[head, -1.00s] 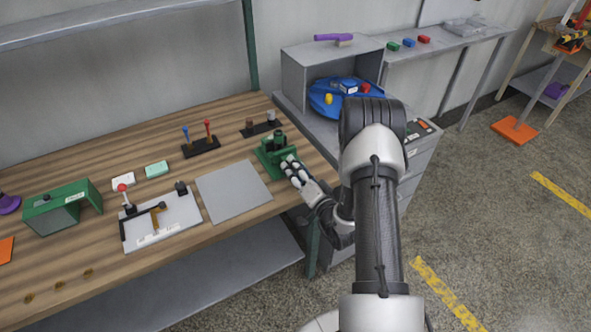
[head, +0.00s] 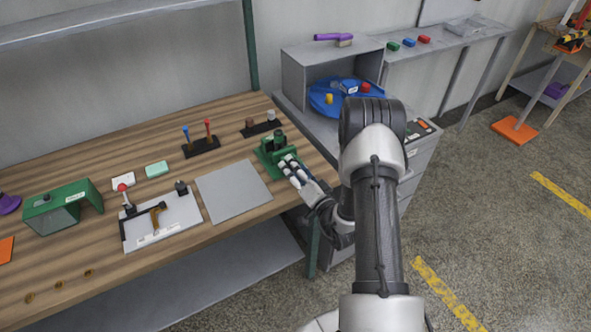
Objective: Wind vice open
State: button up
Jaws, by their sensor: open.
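The fingers are open. Whether they touch the vice's handle cannot be told, because the gripper and arm hide that part. How wide the vice's jaws stand apart is too small to tell.
A grey plate (head: 233,190) lies left of the vice. A white board fixture (head: 161,222) and a green housing (head: 62,207) stand farther left. Behind are a screwdriver rack (head: 201,146) and a dark block holder (head: 261,128). A grey cabinet (head: 420,150) stands to the right.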

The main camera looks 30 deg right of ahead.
jog(key=s, duration=1.2)
jog(key=shift+d, duration=0.2)
